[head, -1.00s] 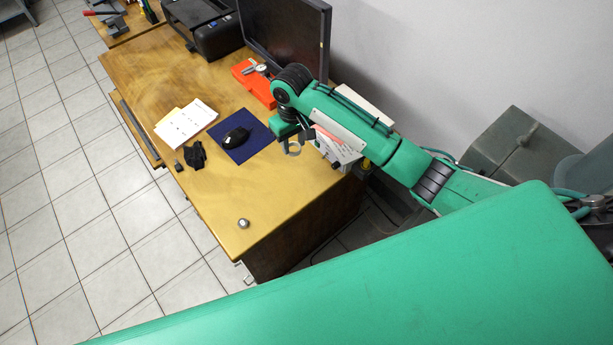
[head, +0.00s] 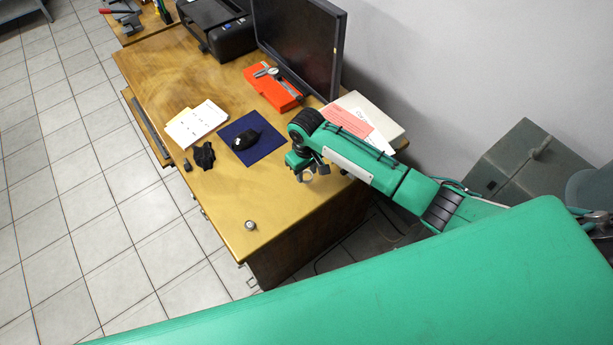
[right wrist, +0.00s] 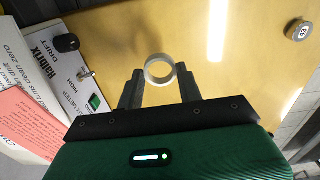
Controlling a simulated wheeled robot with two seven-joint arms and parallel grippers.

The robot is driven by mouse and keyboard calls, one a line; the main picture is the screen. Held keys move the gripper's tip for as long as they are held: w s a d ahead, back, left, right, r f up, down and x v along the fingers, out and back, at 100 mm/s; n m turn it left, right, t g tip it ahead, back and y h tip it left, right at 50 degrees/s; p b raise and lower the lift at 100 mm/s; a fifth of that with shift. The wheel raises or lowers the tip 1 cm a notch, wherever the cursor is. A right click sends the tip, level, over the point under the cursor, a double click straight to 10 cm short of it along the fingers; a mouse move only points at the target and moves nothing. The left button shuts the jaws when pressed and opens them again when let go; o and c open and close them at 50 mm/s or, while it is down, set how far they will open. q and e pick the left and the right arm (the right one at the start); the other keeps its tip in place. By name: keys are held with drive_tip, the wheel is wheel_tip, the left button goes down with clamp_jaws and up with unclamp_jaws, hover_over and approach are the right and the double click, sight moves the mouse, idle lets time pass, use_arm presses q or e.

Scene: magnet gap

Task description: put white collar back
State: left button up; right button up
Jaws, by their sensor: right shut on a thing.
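The white collar is a pale ring (right wrist: 149,72) held between the fingertips of my right gripper (right wrist: 160,78) in the right wrist view. Its open hole faces that camera, and yellow tabletop shows through it. In the head view my right gripper (head: 307,171) is over the right part of the wooden desk, with the ring small and partly hidden at its tips. A small round metal piece (head: 250,225) stands near the desk's front corner, apart from the gripper. It also shows at the upper right of the right wrist view (right wrist: 298,30). My left gripper is not in view.
A white meter box (right wrist: 45,60) with a switch and pink paper is beside the gripper; my arm partly covers it. A dark blue mat (head: 262,150) with a mouse, a red case (head: 272,90), a monitor (head: 300,45) and papers (head: 196,123) are further off. Desk around the metal piece is clear.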

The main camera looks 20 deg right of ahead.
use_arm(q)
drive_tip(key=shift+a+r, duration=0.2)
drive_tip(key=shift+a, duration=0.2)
use_arm(e)
drive_tip(key=shift+f, duration=2.05)
drive_tip(key=o, duration=0.9)
drive_tip(key=shift+f, duration=0.15)
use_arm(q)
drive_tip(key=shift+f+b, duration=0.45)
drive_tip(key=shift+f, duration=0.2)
use_arm(e)
wheel_tip(320, 180, up, 12)
drive_tip(key=shift+r, duration=0.2)
drive_tip(key=shift+a, duration=0.1)
